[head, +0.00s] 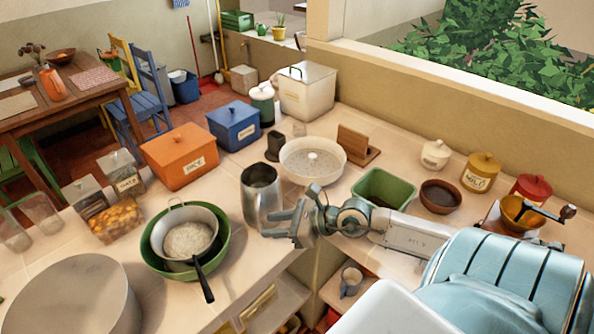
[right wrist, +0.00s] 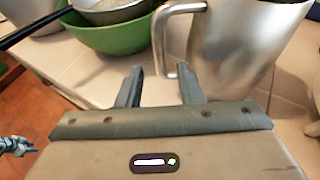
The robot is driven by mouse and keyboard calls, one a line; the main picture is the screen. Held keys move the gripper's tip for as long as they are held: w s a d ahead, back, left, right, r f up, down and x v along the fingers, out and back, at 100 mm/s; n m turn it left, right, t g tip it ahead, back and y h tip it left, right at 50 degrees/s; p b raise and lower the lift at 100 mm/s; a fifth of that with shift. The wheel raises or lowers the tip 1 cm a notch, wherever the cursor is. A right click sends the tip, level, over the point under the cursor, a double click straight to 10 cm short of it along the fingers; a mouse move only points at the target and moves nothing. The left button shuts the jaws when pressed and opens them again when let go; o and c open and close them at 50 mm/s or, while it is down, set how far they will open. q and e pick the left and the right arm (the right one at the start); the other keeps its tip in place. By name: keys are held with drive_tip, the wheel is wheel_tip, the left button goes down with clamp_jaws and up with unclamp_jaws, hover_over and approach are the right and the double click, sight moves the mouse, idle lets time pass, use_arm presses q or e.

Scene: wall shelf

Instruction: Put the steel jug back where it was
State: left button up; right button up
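The steel jug (head: 262,196) stands upright on the tiled counter, right of the green bowl with the pan. Its handle (right wrist: 160,38) and shiny body (right wrist: 235,50) show in the right wrist view. My right gripper (head: 276,224) is at the jug's near side, and its fingers (right wrist: 160,72) are apart. The lower end of the handle appears between the fingertips in the wrist view, with no finger clearly closed on it. A small pale blue gripper, apparently my left (right wrist: 16,146), shows at the wrist view's left edge, too small to read. It is outside the head view.
A green bowl (head: 219,252) holds a pan (head: 188,238) whose black handle points toward the counter's front edge. A white colander (head: 312,161) stands behind the jug. A green tub (head: 383,187) is to the right. A grey mug (head: 350,281) sits on a lower shelf.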

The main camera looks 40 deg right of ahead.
drive_tip(key=shift+s+d+r, duration=0.2)
drive_tip(key=shift+s, duration=0.2)
drive_tip(key=p+v, duration=0.1)
drive_tip(key=v, duration=0.1)
drive_tip(key=shift+s+d+r, duration=0.1)
drive_tip(key=shift+s+r, duration=0.05)
drive_tip(key=shift+s, duration=0.05)
drive_tip(key=shift+p+v, duration=0.8)
drive_tip(key=shift+v, duration=0.35)
